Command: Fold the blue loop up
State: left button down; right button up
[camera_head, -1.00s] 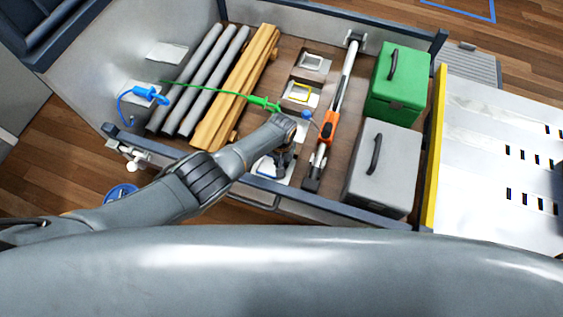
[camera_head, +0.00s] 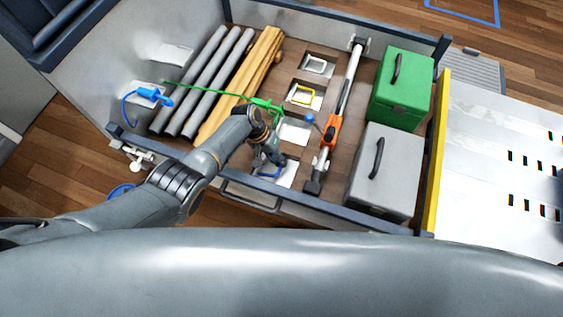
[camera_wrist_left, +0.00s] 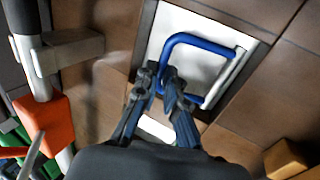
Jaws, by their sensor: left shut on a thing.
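The blue loop (camera_wrist_left: 203,42) sits at a white recessed plate (camera_wrist_left: 185,17) in the floor of the bed, seen in the left wrist view. Its far end meets a pale bar on the right of the plate. My left gripper (camera_wrist_left: 167,78) is shut on the near side of the blue loop. How far the loop is tilted off the plate is hard to tell. In the head view my left gripper (camera_head: 268,166) is low over the white plate (camera_head: 290,171), with little of the loop showing. My right gripper is not in view.
A bar with an orange ratchet (camera_head: 331,131) lies right of the plate. Grey (camera_head: 384,172) and green (camera_head: 401,87) cases stand beyond it. A green strap (camera_head: 215,92) crosses grey pipes (camera_head: 203,80) and wooden beams (camera_head: 238,90). A yellow loop (camera_head: 303,97) lies farther back.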

pick_arm(q)
jog(key=shift+w+a+r+g+h+b, duration=0.15)
jog(key=shift+a+r+g+h+b, duration=0.3)
jog(key=shift+a+h+b, duration=0.4)
jog(key=shift+d+h, duration=0.25)
jog(key=c, duration=1.4)
grip_release()
jog(key=shift+c, duration=0.2)
jog(key=shift+r, duration=0.1)
jog(key=shift+a+r, duration=0.1)
jog(key=v, duration=1.1)
jog(key=shift+a+r, duration=0.2)
jog(key=shift+r, duration=0.1)
